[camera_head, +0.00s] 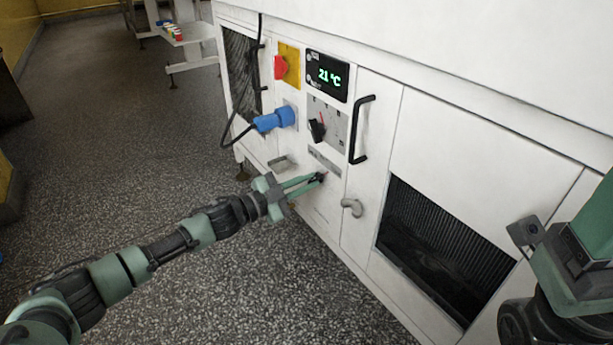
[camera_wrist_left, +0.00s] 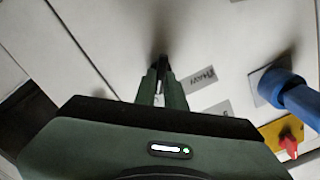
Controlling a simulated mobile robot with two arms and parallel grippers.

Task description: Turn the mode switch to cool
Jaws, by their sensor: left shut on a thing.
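My left gripper (camera_head: 320,178) reaches the lower part of the white machine's front panel, below the display and the dial plate. In the left wrist view the fingertips (camera_wrist_left: 161,76) close on a dark piece against the white panel. Part of my right arm shows at the right edge, but its fingers are not visible.
Above are a black knob with a red pointer (camera_head: 317,130), a display reading 21 °C (camera_head: 327,75), and a red switch (camera_head: 281,68) on yellow. A blue plug (camera_head: 275,119) with cable sits left. A black handle (camera_head: 361,129) and grey latch (camera_head: 352,207) stick out right.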

